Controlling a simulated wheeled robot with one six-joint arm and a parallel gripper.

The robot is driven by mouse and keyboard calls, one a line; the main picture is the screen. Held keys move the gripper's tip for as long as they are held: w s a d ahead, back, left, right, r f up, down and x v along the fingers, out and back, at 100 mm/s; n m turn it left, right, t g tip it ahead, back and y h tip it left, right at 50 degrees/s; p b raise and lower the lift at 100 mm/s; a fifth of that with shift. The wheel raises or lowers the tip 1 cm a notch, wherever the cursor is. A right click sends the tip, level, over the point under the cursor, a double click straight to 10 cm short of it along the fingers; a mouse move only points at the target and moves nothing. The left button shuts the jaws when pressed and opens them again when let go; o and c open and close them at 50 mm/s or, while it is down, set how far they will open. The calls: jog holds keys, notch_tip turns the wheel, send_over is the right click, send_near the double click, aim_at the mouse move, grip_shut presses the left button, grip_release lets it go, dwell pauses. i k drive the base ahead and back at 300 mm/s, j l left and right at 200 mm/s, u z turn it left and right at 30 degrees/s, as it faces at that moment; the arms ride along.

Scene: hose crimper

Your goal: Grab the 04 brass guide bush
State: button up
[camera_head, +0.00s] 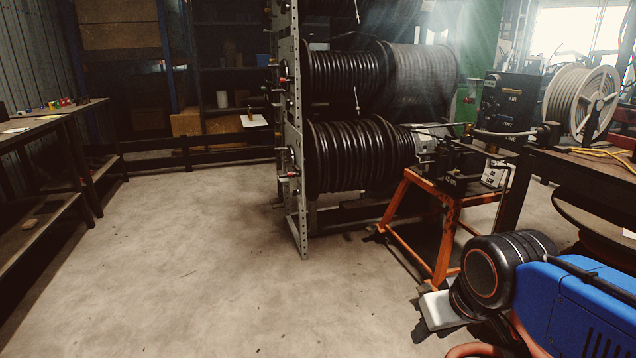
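I cannot make out a brass guide bush marked 04 for certain in the head view. Small coloured items (60,103) lie in a row on the left bench, too small to identify. A tiny brownish upright thing (249,114) shows by a white sheet (254,121) in the background, also too small to identify. My arm is at the lower right.
A rack (293,170) of black hose reels stands in the middle. An orange stand (443,228) with a machine on it is at its right. A dark bench (580,165) is at the right, with a pale hose reel (577,101) behind. The floor (190,260) at centre left is clear.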

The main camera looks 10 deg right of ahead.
aim_at(439, 148)
jog(key=i+j+z, duration=1)
jog(key=j+z, duration=0.25)
